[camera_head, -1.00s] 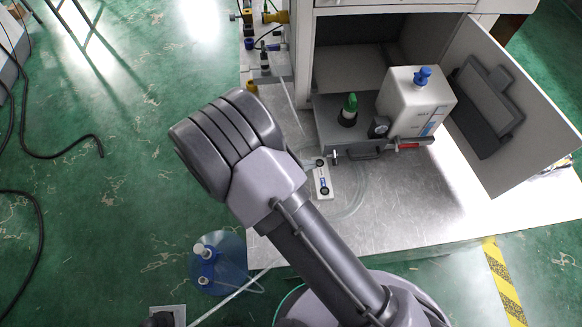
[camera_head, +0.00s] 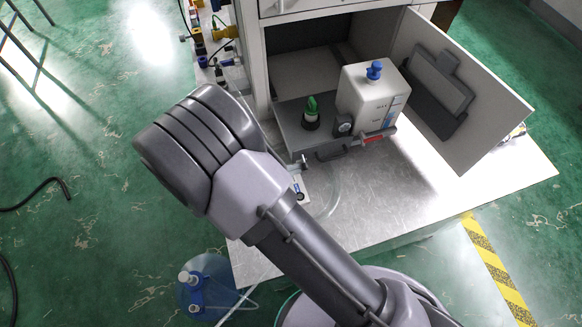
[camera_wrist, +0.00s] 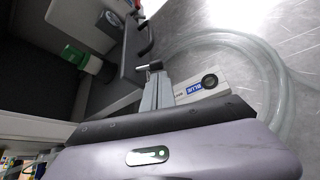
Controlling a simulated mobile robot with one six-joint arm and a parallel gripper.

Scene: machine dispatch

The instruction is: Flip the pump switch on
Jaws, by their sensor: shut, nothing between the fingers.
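I cannot tell which part is the pump switch. My gripper (camera_wrist: 153,68) is shut and empty, beside the strip and near the shelf handle (camera_wrist: 146,38). Its contact is unclear.
The cabinet door (camera_head: 470,75) hangs open at right. A clear hose (camera_wrist: 270,75) curves around the strip. A blue jug (camera_head: 207,290) stands on the floor. The metal top (camera_head: 390,210) is clear at front right.

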